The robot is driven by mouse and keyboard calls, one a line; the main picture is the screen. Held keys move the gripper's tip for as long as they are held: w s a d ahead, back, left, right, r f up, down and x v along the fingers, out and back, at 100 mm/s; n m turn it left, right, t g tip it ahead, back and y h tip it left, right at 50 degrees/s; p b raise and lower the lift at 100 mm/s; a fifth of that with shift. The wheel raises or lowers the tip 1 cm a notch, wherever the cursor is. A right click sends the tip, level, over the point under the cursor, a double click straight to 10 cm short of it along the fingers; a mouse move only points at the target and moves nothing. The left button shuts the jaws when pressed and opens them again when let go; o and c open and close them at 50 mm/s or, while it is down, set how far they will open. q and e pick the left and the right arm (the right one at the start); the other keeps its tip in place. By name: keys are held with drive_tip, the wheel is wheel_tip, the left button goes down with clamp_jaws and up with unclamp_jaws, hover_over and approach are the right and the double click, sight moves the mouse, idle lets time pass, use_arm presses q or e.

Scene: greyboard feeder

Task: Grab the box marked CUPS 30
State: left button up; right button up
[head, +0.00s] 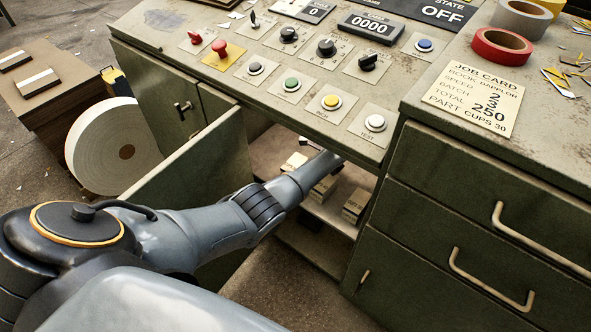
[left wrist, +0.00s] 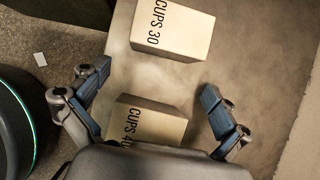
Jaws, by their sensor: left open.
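The tan box marked CUPS 30 (left wrist: 172,31) lies at the top of the left wrist view, just beyond my left fingertips. My left gripper (left wrist: 152,84) is open and empty, its two fingers spread wide. A similar box marked CUPS 40 (left wrist: 150,118) sits closer to the palm, between the fingers; its lower part is hidden by the gripper body. In the head view my left arm reaches into the open cabinet under the control panel, and the gripper itself is hidden there. My right gripper is not in view.
Several boxes (head: 355,205) stand on the cabinet shelf, their labels unreadable in the head view. The open cabinet door (head: 195,165) is close beside my arm. Drawers (head: 455,225) stand to the right. A pale wall (left wrist: 302,140) edges the right of the left wrist view.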

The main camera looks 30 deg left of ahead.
sight(294, 163)
use_arm(q)
drive_tip(key=shift+a, duration=0.6)
drive_tip(key=a+b, duration=0.1)
drive_tip(key=a, duration=0.1)
drive_tip(key=a+f, duration=0.1)
drive_tip(key=a, duration=0.1)
drive_tip(key=shift+w+a+b, duration=0.2)
drive_tip(key=shift+a+b, duration=0.1)
drive_tip(key=shift+b, duration=0.05)
drive_tip(key=shift+a, duration=0.15)
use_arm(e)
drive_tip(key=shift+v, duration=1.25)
use_arm(q)
drive_tip(key=shift+c, duration=0.4)
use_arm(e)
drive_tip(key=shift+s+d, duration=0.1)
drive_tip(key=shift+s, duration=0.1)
use_arm(q)
drive_tip(key=c, duration=1.1)
